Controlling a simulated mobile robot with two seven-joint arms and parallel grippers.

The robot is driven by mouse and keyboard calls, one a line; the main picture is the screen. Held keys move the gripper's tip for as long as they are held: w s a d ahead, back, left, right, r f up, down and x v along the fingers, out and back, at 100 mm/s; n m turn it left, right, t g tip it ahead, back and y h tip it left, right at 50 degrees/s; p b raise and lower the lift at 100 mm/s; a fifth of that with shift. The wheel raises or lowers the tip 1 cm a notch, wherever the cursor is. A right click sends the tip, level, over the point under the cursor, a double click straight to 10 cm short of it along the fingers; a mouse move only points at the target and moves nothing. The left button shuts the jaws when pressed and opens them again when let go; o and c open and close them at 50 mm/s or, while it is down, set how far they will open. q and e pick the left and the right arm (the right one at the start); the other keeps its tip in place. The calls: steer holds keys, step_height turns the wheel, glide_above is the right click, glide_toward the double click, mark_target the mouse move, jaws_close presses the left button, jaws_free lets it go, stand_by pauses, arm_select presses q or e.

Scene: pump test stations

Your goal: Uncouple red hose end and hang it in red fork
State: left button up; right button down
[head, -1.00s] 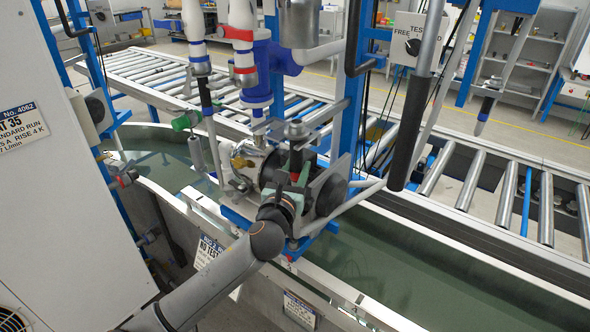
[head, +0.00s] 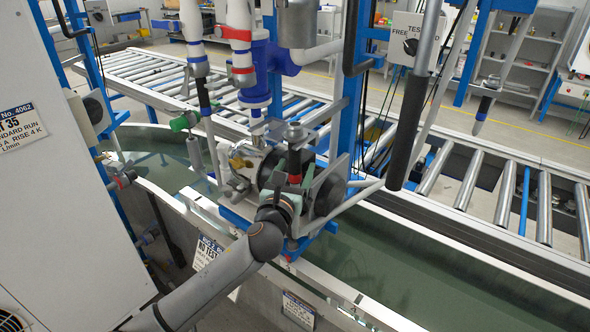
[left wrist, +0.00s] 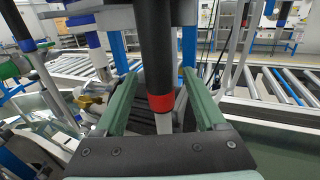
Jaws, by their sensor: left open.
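The red-banded hose end is a black grip (left wrist: 157,45) with a red band (left wrist: 160,103) and a grey tip below. It stands nearly upright between the two green fingers of my left gripper (left wrist: 161,76) in the left wrist view. The fingers are open on either side, with gaps left. In the head view my left gripper (head: 284,198) is at the pump, with the red band (head: 294,179) just beyond it. The arm and fingers partly hide the hose end's lower joint. I cannot make out the red fork for certain. My right gripper is not in view.
A black-gripped rod (head: 408,130) hangs at right of the pump. White pipes and a blue pipe fitting (head: 262,60) stand close behind the gripper. A blue upright (head: 348,110) rises beside the pump. A roller conveyor (head: 470,180) runs behind, and the green trough (head: 370,265) in front is clear.

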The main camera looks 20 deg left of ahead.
arm_select(q)
steer(key=shift+f, duration=0.15)
steer(key=shift+s, duration=0.5)
steer(key=s, duration=1.1)
steer(key=shift+s+d, duration=0.25)
steer(key=s+d+f+n+g+h, duration=0.1)
steer(key=s+f+n+g, duration=0.25)
steer(key=f+n, duration=0.55)
steer(key=s+d+f+n+g+h, duration=0.1)
steer(key=s+f+n+g+h, duration=0.15)
steer(key=s+f+n, duration=0.6)
steer(key=s+f+n+g, duration=0.1)
steer(key=s+f+n, duration=0.4)
steer(key=f+n, duration=0.2)
steer(key=s+a+f+n+g, duration=0.1)
steer(key=s+f+n, duration=0.4)
steer(key=f+n, duration=0.2)
steer(key=shift+f+n+g, duration=0.25)
steer(key=shift+n+g, duration=0.15)
steer(key=shift+n, duration=0.55)
